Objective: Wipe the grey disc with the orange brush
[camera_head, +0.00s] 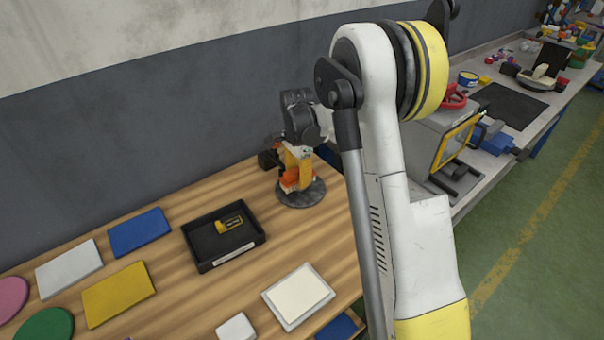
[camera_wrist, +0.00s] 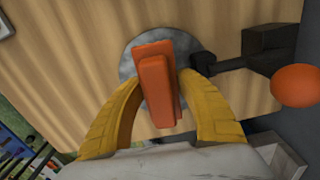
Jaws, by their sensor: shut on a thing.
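The grey disc (camera_head: 311,196) lies flat near the far right edge of the wooden table. My gripper (camera_head: 296,168), with yellow fingers, is over it and shut on the orange brush (camera_head: 289,184). In the wrist view the brush (camera_wrist: 157,88) stands between the two fingers (camera_wrist: 161,90), with the disc (camera_wrist: 128,66) behind it. The brush's lower end looks to be at the disc's top, but I cannot tell if they touch. The brush and fingers hide much of the disc.
A dark block (camera_wrist: 270,48) with an arm reaches to the disc's edge, and an orange ball (camera_wrist: 297,86) is near it. A black tray (camera_head: 205,262) holds a yellow item. Coloured plates lie at left; a grey-framed white pad (camera_head: 298,296) lies in front.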

